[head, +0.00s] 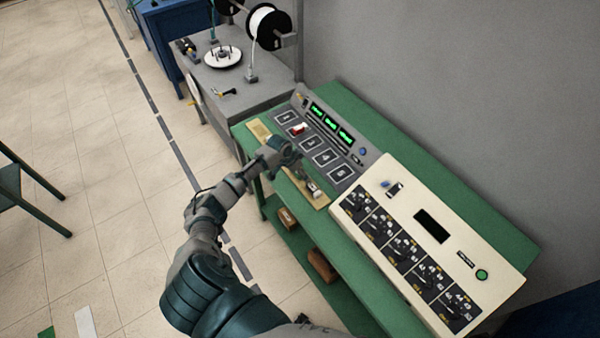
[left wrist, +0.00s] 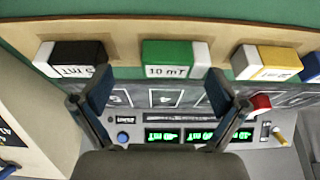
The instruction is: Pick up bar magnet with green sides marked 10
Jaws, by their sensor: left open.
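In the left wrist view, the bar magnet with green sides (left wrist: 168,53) reads "10 mT" and has a white end at its right. It lies on a tan wooden strip (left wrist: 125,40). My left gripper (left wrist: 153,92) is open and empty, its two fingers apart below the magnet in the picture, roughly to either side of it. In the head view, my left gripper (head: 287,158) is over the wooden strip (head: 258,130), and the arm hides the green magnet. My right gripper does not show.
A black magnet (left wrist: 75,52) and a yellow magnet (left wrist: 272,60) lie on the strip at either side. A red-and-white magnet (head: 299,129) sits on the numbered panel (head: 331,137). A cream dial console (head: 425,250) stands nearby on the green table (head: 370,117).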

